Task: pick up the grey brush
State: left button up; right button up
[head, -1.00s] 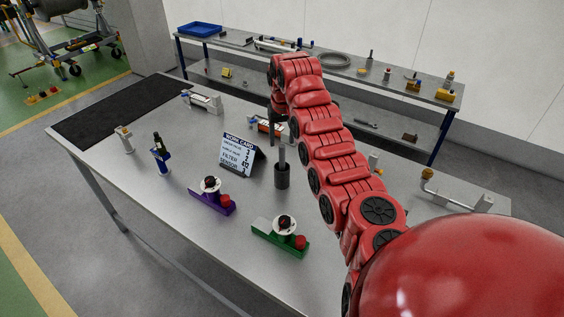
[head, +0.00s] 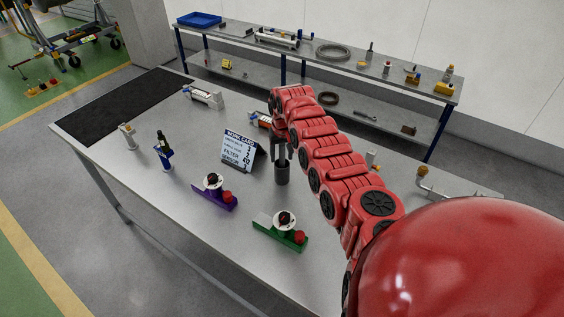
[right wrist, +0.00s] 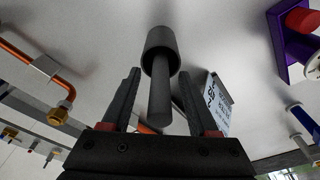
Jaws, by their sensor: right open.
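The grey brush (head: 282,174) stands upright on the near metal table, with a wide dark cylinder at the bottom and a thinner handle above. My right gripper (head: 281,150) points down over it, fingers open, around the top of the handle. In the right wrist view the brush (right wrist: 160,58) shows between the two open fingers of my right gripper (right wrist: 122,95), with space on both sides of the handle. Whether a finger touches it cannot be told. My left gripper is not in view.
The work card (head: 240,150) stands just left of the brush. A purple fixture (head: 215,196) and a green fixture (head: 270,230) are in front. A blue-labelled bottle (head: 164,155) stands further left. A pipe part (head: 455,190) lies at the right. A shelf bench (head: 330,67) runs behind.

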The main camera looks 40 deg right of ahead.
grip_shut()
jog(key=shift+r, duration=0.15)
